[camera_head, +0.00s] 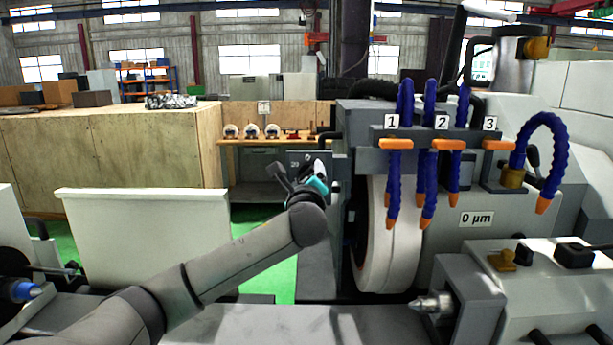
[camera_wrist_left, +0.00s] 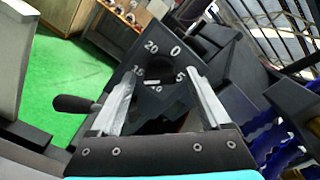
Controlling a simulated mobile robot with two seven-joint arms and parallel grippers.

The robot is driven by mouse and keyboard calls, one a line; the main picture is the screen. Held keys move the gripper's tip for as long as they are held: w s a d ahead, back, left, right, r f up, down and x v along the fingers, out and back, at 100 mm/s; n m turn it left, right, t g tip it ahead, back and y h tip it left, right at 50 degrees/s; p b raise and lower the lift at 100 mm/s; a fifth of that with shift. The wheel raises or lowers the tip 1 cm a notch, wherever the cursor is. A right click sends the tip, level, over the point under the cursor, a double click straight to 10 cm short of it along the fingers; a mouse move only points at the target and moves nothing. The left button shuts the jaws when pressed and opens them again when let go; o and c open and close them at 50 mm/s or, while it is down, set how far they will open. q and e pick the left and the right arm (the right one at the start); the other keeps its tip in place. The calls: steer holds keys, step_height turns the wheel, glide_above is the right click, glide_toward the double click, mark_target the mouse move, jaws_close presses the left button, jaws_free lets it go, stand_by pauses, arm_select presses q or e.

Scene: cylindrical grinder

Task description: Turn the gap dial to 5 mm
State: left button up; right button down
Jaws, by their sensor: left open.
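The gap dial (camera_wrist_left: 172,66) is a dark round knob on a dark panel in the left wrist view. White numbers 0, 5, 10, 15 and 20 stand around it. A short white mark shows low on the knob near the partly covered 10, but I cannot tell exactly where it points. My left gripper (camera_wrist_left: 164,72) is open, with one finger on each side of the dial; I cannot tell whether they touch it. In the head view my left gripper (camera_head: 316,178) is at the panel (camera_head: 302,158) and hides the dial. My right gripper is not in view.
A lever with a black knob (camera_wrist_left: 72,103) sticks out left of the dial in the left wrist view. The white grinding wheel (camera_head: 388,245) and blue hoses (camera_head: 428,170) stand right of my arm. A pale machine guard (camera_head: 145,235) is to the left.

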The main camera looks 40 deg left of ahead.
arm_select(q)
steer(key=shift+w+a, duration=0.25)
steer(key=shift+w, duration=0.05)
steer(key=shift+c, duration=0.4)
jaws_close()
